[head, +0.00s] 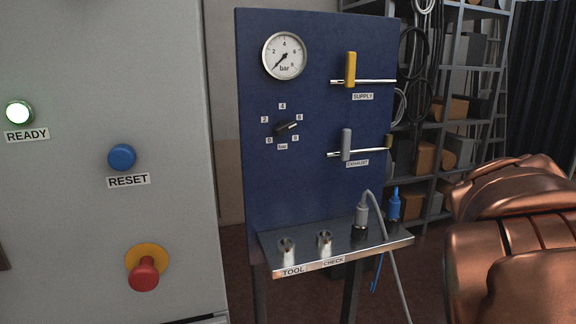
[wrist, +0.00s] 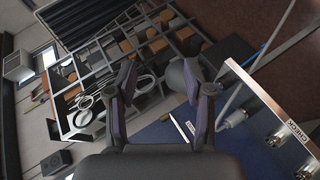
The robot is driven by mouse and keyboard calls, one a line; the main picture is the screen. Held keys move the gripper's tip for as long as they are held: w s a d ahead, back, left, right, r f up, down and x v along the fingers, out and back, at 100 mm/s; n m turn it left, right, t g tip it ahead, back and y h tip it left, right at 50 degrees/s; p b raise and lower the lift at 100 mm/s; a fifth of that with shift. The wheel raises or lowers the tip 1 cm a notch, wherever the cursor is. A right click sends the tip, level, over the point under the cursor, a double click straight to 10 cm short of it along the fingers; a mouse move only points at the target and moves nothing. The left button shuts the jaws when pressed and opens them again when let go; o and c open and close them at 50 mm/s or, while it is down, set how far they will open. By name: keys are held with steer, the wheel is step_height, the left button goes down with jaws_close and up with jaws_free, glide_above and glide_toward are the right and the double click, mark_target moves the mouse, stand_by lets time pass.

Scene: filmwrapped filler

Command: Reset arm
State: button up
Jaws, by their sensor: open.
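My gripper (wrist: 160,92) is open in the wrist view, with nothing between its two dark fingers. Behind it, the wrist view shows the blue panel and shelving tilted. In the head view, my copper-coloured arm fills the lower right and the gripper itself is out of frame. The blue panel (head: 262,190) stands upright in the middle with a gauge (head: 284,56), a yellow SUPPLY lever (head: 351,69), a grey EXHAUST lever (head: 346,144) and a black selector knob (head: 286,127). The gauge needle points to its lower left.
A metal ledge (head: 335,254) juts out below the panel, with sockets, a grey plug (head: 362,214) and a blue plug (head: 394,204). A grey cabinet at left carries a lit READY lamp (head: 19,113), a blue RESET button (head: 122,157) and a red button (head: 145,273). Shelving (head: 455,100) stands behind.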

steer(key=s+a+f+m+g+y+p, duration=0.1)
steer(key=s+a+f+g+y, duration=0.2)
steer(key=s+a+f, duration=0.4)
steer(key=s+a+f+m+g+y+p, duration=0.1)
steer(key=s+a+f, duration=0.5)
steer(key=s, duration=0.6)
steer(key=s+a+f+m+g+y+p, duration=0.1)
steer(key=s+a+f+m+g+y, duration=0.2)
steer(key=s+a, duration=0.7)
step_height(320, 180, down, 5)
steer(key=g+y, duration=0.2)
steer(key=g, duration=0.1)
steer(key=shift+a+r+g+p, duration=0.2)
steer(key=shift+g+p, duration=0.1)
steer(key=shift+g, duration=0.1)
